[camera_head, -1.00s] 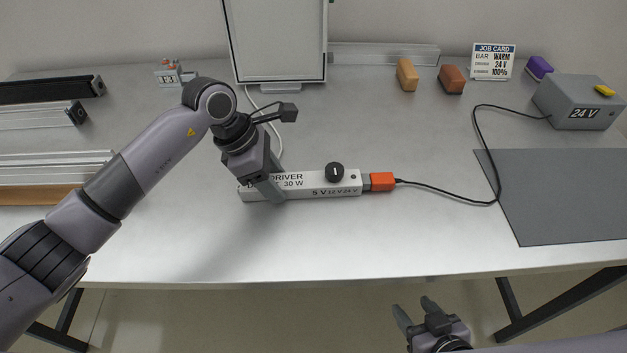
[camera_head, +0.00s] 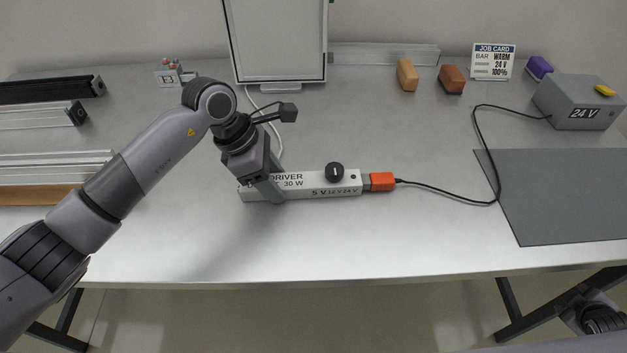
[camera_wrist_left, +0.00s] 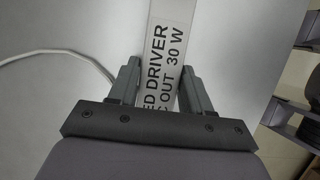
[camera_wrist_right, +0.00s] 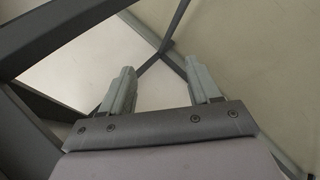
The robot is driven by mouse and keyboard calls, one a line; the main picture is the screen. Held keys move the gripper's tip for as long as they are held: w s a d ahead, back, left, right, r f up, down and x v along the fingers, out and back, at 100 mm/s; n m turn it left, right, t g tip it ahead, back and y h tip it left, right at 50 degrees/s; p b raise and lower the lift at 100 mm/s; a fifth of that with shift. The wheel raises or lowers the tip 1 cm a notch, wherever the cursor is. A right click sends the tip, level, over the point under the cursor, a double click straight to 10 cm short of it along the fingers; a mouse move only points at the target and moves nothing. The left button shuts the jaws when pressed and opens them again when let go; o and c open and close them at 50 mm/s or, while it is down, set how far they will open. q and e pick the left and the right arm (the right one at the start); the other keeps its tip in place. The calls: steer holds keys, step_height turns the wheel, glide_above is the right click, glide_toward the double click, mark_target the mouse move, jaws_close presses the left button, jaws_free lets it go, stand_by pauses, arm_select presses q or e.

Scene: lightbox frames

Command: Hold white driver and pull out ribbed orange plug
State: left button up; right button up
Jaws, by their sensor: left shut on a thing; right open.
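The white driver (camera_head: 316,188) lies on the table, a long box with black print and a black knob (camera_head: 334,172). My left gripper (camera_head: 271,190) is shut on its left part; the left wrist view shows the fingers on both sides of the driver (camera_wrist_left: 165,50). The orange plug (camera_head: 382,181) sits at the driver's right end, against a grey socket piece, with a black cable leaving it. Its ribs are too small to make out. My right gripper (camera_wrist_right: 157,88) is open and empty below the table level; in the head view only part of its wrist shows at the lower right.
The black cable (camera_head: 448,191) runs to a grey 24 V box (camera_head: 578,103) at the right. A dark mat (camera_head: 565,195) lies at the right. Orange, brown and purple blocks and a job card (camera_head: 492,62) stand at the back. Dark table legs and frame bars surround my right gripper.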

steer(key=s+d+r+g+h, duration=0.1)
steer(key=d+r+h, duration=0.1)
steer(key=d+r, duration=0.8)
steer(key=s+d+r+g+h, duration=0.1)
steer(key=d+r+h, duration=0.35)
steer(key=d, duration=0.95)
steer(key=w+d+r+t, duration=0.25)
steer(key=w+r, duration=0.35)
steer(key=r, duration=0.6)
steer(key=w+a+r+n+t+y, duration=0.1)
steer(key=w+a+r+n+t, duration=0.25)
steer(key=w+a, duration=0.35)
steer(key=w+a+r+n+t+y, duration=0.1)
steer(key=w+a+r+n+t, duration=0.25)
steer(key=w, duration=0.55)
steer(key=w+a+r+n+t+y, duration=0.25)
steer(key=w+a+n+y, duration=0.35)
steer(key=a, duration=0.5)
steer(key=w+a+r+n+t+y, duration=0.2)
steer(key=w+a+n+t+y, duration=0.3)
steer(key=a, duration=0.7)
steer(key=w+a+r+n+g+y, duration=0.2)
steer(key=a+n+g+y, duration=0.5)
steer(key=a+n+y, duration=0.9)
steer(key=n+g+h, duration=1.3)
steer(key=g+h, duration=0.1)
steer(key=h, duration=0.3)
glide_above(387, 177)
step_height(387, 177, down, 5)
steer(key=shift+f, duration=6.15)
